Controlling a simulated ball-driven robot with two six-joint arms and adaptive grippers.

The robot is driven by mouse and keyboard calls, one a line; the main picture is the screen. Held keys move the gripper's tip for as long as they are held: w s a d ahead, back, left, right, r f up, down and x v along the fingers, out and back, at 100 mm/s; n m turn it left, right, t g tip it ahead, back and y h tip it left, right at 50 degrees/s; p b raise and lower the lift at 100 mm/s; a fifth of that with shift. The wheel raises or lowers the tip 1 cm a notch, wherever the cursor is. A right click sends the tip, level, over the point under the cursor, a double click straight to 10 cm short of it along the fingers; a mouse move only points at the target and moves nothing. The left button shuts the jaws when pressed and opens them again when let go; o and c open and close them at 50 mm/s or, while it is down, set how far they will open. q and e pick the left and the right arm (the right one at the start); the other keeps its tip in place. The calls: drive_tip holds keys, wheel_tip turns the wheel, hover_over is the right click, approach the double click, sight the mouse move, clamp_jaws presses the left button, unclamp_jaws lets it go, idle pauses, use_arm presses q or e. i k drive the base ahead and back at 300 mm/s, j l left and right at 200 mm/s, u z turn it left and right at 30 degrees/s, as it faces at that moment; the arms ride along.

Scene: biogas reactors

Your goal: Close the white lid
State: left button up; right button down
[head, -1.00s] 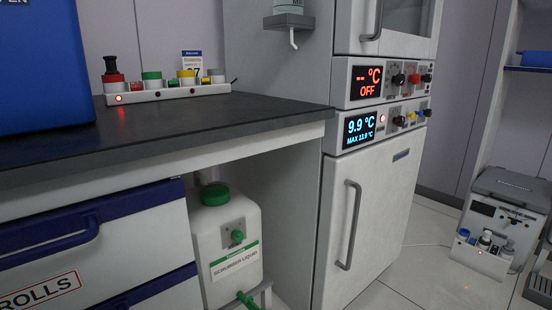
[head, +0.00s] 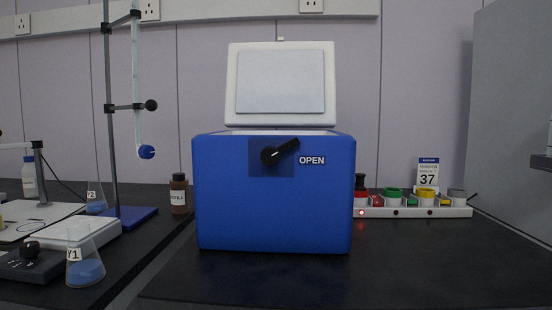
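A white lid (head: 281,83) with a pale inner panel stands raised at the back of a blue box (head: 274,210) in the head view. The lid is open and tilted upright, with its lower edge at the box's rear rim. The box stands on the dark bench top. A black knob (head: 270,156) with a lever pointing up and right sits on the box's front, beside the word OPEN. The inside of the box is hidden by its front wall. Neither of my grippers shows in this view.
A rack of colored-cap jars (head: 412,211) stands right of the box, with a sign reading 37 (head: 427,172). A brown bottle (head: 178,194), a burette stand (head: 112,120) and a flask marked Y1 (head: 85,262) are on the left. The bench in front right is clear.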

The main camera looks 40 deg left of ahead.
sight(282, 85)
drive_tip(key=j+u, duration=0.1)
drive_tip(key=u, duration=0.9)
drive_tip(key=i+l, duration=0.05)
